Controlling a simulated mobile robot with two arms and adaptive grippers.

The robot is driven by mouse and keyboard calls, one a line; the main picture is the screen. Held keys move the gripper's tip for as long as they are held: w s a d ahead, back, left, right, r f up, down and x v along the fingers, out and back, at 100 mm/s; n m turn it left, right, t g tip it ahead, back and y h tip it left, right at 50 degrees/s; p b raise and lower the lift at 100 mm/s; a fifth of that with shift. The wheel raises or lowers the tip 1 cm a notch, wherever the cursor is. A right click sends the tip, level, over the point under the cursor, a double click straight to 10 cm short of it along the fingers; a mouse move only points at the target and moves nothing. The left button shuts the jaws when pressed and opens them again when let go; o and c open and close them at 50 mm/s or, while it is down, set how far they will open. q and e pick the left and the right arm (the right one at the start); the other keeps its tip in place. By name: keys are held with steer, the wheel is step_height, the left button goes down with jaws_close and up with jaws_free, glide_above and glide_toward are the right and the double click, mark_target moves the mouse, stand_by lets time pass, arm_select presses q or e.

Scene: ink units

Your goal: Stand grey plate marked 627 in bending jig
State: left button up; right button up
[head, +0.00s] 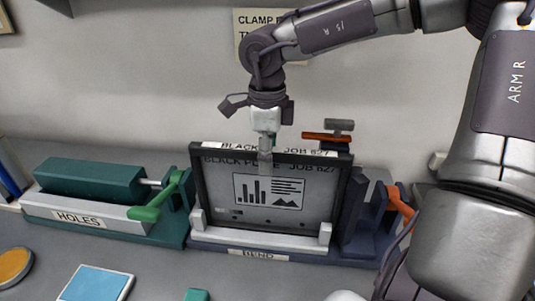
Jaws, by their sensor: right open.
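The grey plate (215,185) has a dark rim, a small chart picture and the words "BLACK PLATE JOB 627". It stands nearly upright, leaning back a little, in the bending jig (205,240), which carries a "BEND" label. Its lower edge is behind the jig's pale front ledge with small end posts. My right gripper (265,160) is open and points down at the middle of the plate's top edge, its fingers overlapping the plate in view. I cannot tell whether they touch it. My left gripper is out of view.
A green hole punch (90,180) labelled "HOLES" stands left of the jig. An orange-handled lever (400,203) is at the jig's right. A blue square (97,284) and a round orange-topped item (14,264) lie in front. The wall is close behind.

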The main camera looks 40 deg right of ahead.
steer(key=shift+r, duration=0.15)
step_height(320, 180, up, 12)
steer(key=shift+a, duration=0.15)
steer(key=shift+s, duration=0.1)
stand_by(0.3)
step_height(320, 180, up, 5)
steer(key=p, duration=0.4)
steer(key=shift+f, duration=0.2)
stand_by(0.3)
